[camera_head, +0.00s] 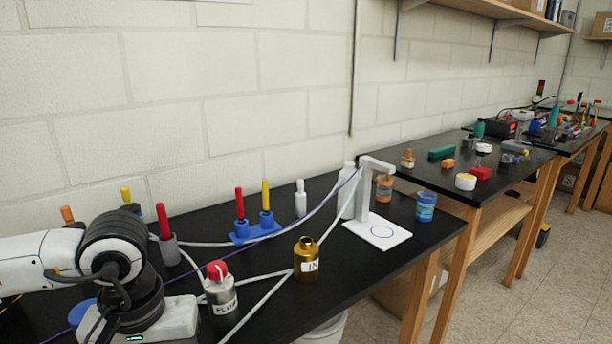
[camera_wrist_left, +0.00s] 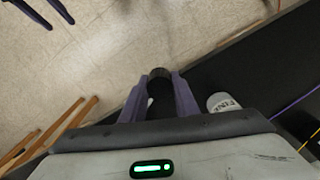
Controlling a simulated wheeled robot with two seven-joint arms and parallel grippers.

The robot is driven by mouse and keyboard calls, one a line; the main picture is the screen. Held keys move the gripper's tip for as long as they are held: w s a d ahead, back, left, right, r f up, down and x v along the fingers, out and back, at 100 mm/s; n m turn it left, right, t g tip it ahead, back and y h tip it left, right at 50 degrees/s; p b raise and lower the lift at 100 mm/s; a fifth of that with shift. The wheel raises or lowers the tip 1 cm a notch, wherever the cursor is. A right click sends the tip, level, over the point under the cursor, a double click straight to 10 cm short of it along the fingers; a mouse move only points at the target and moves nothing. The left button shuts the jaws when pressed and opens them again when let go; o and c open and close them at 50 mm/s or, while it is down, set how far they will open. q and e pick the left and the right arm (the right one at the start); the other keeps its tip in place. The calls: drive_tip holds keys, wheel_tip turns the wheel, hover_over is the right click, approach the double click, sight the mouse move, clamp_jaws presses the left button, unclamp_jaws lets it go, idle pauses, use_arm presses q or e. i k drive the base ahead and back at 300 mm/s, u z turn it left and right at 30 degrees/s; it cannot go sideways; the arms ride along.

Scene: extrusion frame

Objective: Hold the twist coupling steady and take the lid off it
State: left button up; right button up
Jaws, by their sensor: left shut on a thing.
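My left gripper (camera_wrist_left: 160,84) is shut on a dark, round-ended thing (camera_wrist_left: 160,73), which looks like the twist coupling. It sits between the two purple fingers in the left wrist view, with floor behind it. The seam between its body and lid cannot be made out. In the head view the left gripper's housing (camera_head: 165,322) is at the bottom left, and its fingers and the held thing are out of sight. Two purple fingers of my right gripper (camera_wrist_left: 46,10) show apart and empty at the top left of the wrist view, away from the held thing.
A grey bottle with a red top (camera_head: 222,298) and a gold bottle (camera_head: 306,262) stand on the black bench (camera_head: 350,282). A white stand (camera_head: 385,236) and blue jar (camera_head: 426,207) are farther right. Cables cross the bench. A pale bottle (camera_wrist_left: 222,101) is beside the left fingers.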

sight(306, 251)
drive_tip(key=z, duration=1.8)
drive_tip(key=i, duration=0.9)
drive_tip(key=u, duration=2.9)
drive_tip(key=i, duration=1)
